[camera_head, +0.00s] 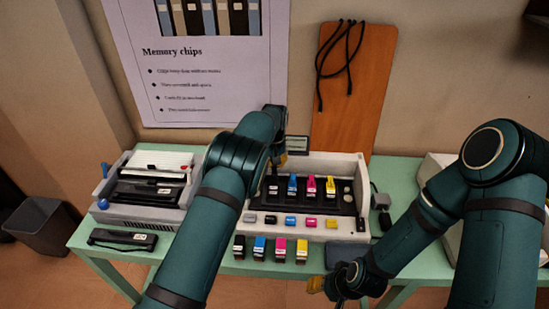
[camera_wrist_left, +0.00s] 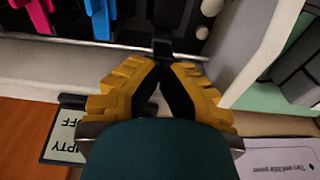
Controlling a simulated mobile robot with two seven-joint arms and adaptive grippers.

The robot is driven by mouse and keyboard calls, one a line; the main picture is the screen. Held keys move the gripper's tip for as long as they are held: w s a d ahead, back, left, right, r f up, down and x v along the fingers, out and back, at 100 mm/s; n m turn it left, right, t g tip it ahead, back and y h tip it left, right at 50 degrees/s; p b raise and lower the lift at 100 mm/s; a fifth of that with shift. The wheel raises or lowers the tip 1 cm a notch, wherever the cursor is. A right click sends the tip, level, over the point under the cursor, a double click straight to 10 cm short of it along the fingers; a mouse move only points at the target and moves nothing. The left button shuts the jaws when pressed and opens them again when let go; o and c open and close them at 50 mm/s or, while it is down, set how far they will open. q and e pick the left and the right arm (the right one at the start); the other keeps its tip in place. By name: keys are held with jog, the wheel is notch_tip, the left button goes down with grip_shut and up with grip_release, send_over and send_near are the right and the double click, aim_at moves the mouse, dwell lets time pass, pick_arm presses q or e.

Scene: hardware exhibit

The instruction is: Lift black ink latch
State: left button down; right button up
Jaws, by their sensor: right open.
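The printer (camera_head: 345,223) is a pale case with a black ink bay. Its black ink latch (camera_head: 273,187) is at the left end of a row with cyan, magenta and yellow latches. My left gripper (camera_wrist_left: 162,65) has its yellow fingers drawn together, tips close, at a dark tab in the left wrist view. I cannot tell whether the tab lies between the tips or just beyond them. In the head view my left arm mostly hides this gripper. My right gripper (camera_head: 328,284) is open and empty in front of the table, near its front edge.
Several ink cartridges (camera_head: 281,249) stand along the table's front edge. A grey machine (camera_head: 147,190) with a blue knob is on the left. A brown board (camera_head: 352,95) leans behind the printer. A small sign (camera_head: 297,144) stands at the printer's back. A bin (camera_head: 41,226) is at far left.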

pick_arm(q)
jog(key=shift+w+g+p, duration=0.2)
jog(key=shift+g+p, duration=0.1)
jog(key=shift+g, duration=0.1)
jog(key=c, duration=1.1)
grip_release()
jog(key=shift+c, duration=0.2)
notch_tip(320, 180, up, 12)
jog(key=shift+s, duration=0.15)
